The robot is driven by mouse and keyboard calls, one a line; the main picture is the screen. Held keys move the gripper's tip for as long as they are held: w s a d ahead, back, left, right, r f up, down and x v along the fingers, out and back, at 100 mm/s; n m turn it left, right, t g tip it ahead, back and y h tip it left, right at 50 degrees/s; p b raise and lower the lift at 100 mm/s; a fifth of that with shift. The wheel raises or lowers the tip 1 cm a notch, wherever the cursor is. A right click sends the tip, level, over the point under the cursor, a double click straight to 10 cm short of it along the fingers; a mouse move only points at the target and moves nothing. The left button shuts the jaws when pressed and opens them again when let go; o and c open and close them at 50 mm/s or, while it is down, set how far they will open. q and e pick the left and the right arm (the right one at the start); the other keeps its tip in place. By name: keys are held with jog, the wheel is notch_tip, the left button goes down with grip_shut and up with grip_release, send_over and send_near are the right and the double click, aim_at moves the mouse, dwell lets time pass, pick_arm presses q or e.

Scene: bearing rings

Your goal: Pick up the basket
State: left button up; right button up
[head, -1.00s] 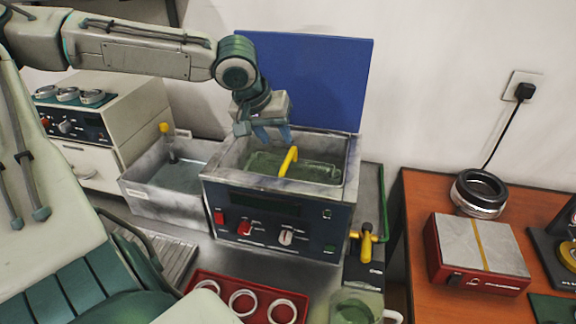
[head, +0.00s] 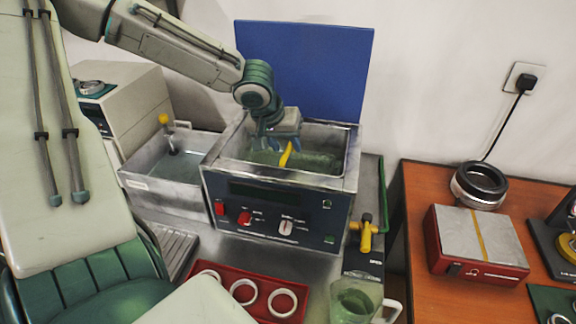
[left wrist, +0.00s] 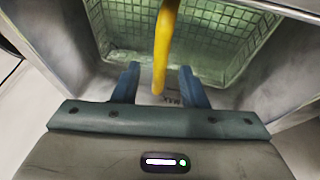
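The basket (left wrist: 215,25) is a mesh basket sitting inside the open tank of the ultrasonic cleaner (head: 278,208). Its yellow handle (head: 286,154) arches up from it and also shows in the left wrist view (left wrist: 164,45). My left gripper (head: 275,146) is down at the tank's opening, next to the handle. In the left wrist view its two blue fingers (left wrist: 160,84) are apart, with the handle's end showing between them. I cannot tell whether the fingers touch the handle. My right gripper is not in view.
A grey metal basin (head: 150,180) with a yellow-knobbed tool stands left of the cleaner. A blue panel (head: 310,75) rises behind it. A red tray (head: 262,300) with white rings and a glass jug (head: 354,300) stand in front. The red-brown table (head: 412,220) is at right.

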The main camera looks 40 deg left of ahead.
aim_at(288, 148)
pick_arm(q)
jog(key=shift+x, duration=1.5)
grip_shut()
